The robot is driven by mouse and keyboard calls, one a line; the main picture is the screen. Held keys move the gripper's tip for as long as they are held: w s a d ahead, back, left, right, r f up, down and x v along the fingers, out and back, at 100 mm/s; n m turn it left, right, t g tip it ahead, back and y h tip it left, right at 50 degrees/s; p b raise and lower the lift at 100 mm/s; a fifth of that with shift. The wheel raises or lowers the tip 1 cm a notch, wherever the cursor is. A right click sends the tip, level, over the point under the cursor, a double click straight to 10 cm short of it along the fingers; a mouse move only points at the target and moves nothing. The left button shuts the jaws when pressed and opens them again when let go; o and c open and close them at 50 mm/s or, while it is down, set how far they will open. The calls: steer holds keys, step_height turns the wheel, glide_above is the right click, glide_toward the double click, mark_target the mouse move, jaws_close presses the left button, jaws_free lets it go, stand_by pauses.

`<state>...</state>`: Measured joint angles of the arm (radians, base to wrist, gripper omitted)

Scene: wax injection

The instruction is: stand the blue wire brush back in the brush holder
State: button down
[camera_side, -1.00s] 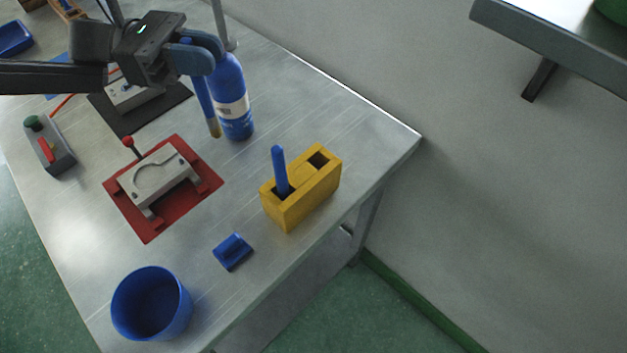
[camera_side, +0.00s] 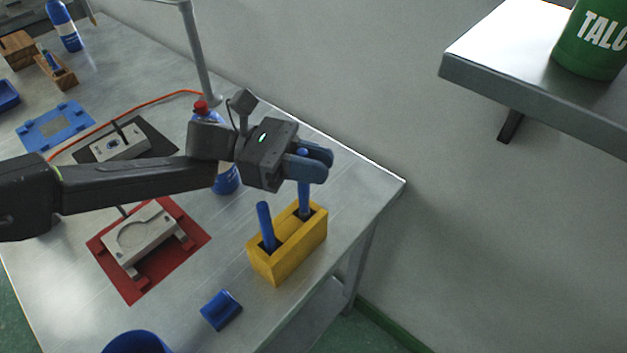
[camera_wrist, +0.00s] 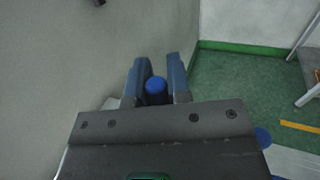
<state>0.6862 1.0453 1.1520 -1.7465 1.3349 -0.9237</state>
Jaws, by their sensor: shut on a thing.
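The yellow brush holder (camera_side: 289,252) stands near the right edge of the table. A blue-handled brush (camera_side: 266,226) stands in its left slot, leaning slightly. My gripper (camera_side: 308,166) is shut on the top of the other blue brush (camera_side: 304,198), above the holder's right slot. This brush is upright and its lower end is inside the slot; how deep it sits is hidden. In the wrist view the blue brush end (camera_wrist: 156,88) shows between my two fingers.
A blue bottle with a red cap (camera_side: 227,180) stands behind my arm. A grey mould on a red plate (camera_side: 140,240), a small blue block (camera_side: 221,310) and a blue bin (camera_side: 137,343) are to the left. A shelf (camera_side: 520,70) with a green tin (camera_side: 595,40) is at upper right.

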steer(key=shift+f, duration=1.95)
steer(key=c, duration=1.1)
jaws_free()
steer(key=v, duration=0.7)
steer(key=shift+w+a+r, duration=0.1)
steer(key=shift+a+r, duration=0.1)
steer(key=shift+a, duration=0.1)
